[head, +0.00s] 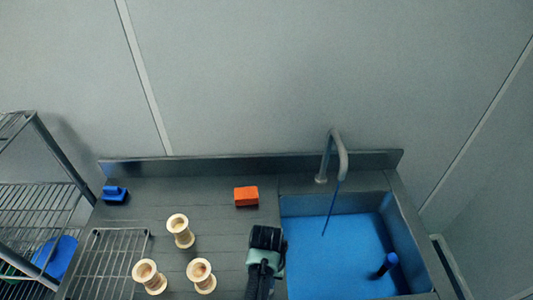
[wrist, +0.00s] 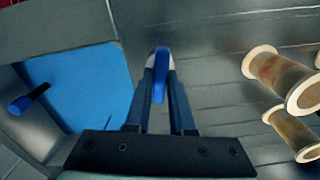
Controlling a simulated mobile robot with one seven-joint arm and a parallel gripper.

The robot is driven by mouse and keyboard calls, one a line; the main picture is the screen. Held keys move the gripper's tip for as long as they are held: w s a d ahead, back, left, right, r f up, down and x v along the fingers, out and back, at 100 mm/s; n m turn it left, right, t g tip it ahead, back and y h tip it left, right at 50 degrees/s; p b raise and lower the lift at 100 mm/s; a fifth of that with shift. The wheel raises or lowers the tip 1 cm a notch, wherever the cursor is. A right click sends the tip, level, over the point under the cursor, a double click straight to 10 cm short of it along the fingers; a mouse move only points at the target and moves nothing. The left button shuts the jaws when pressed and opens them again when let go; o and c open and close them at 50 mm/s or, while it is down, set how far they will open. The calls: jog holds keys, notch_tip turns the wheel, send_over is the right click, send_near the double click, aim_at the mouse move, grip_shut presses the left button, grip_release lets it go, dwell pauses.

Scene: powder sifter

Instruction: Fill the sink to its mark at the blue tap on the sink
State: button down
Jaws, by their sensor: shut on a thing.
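The sink (head: 410,235) is at the right of the counter, with a flat blue surface (head: 340,250) inside that looks like water. A grey spout (head: 341,150) arches over its back edge, and a thin blue streak (head: 333,207) runs from it down to the blue surface. My gripper (head: 266,238) is at the sink's left edge. In the wrist view it is shut on a blue piece with a pale rounded side, apparently the blue tap (wrist: 160,80). The head view hides this piece. I cannot make out the fill mark.
Several pale spools, one here (head: 180,230), stand left of my gripper. An orange block (head: 246,196) lies behind it. A blue object (head: 115,193) sits at the back left. A wire rack (head: 110,265) and a wire shelf (head: 35,205) are at the left.

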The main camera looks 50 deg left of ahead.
jog(key=shift+r+n, duration=0.1)
jog(key=shift+n, duration=1.4)
jog(key=c, duration=0.8)
grip_release()
notch_tip(320, 180, up, 13)
jog(key=shift+f+b, duration=0.1)
jog(key=shift+b, duration=0.7)
